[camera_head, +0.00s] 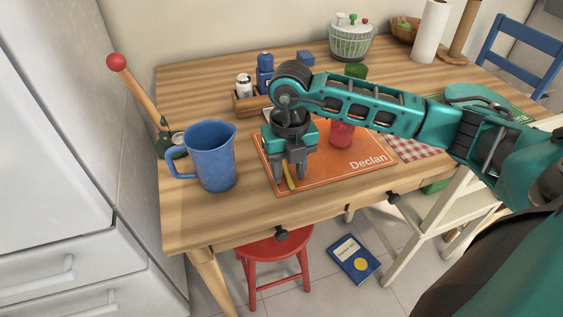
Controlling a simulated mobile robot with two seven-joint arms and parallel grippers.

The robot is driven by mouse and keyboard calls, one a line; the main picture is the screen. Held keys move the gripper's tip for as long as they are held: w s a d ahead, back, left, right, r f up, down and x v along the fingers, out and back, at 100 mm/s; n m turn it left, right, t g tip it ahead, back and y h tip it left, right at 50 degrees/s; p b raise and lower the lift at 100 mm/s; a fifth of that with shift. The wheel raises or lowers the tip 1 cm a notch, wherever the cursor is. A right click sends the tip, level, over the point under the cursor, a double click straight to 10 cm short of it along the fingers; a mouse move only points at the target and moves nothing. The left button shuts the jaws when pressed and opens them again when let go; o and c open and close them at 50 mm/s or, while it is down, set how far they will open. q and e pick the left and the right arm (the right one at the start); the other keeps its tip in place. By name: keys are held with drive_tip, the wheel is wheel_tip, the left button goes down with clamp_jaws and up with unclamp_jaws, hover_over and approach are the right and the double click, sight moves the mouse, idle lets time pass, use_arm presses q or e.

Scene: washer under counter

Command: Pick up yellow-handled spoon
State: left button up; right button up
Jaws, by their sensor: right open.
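The yellow-handled spoon (289,178) lies on the orange placemat (335,172) marked "Declan". Only its yellow handle shows; the rest is hidden behind my right gripper. My right gripper (289,175) is open and points down over the spoon, with its fingers on either side of the handle. I cannot tell whether the fingers touch the mat. My left gripper is not in view.
A blue pitcher (211,158) stands left of the placemat. A red cup (341,133) stands on the mat behind and right of the gripper. A wooden caddy (247,105) with shakers is behind. A red stool (272,247) is below the table's front edge.

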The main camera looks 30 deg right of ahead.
drive_tip(key=shift+c, duration=0.4)
clamp_jaws()
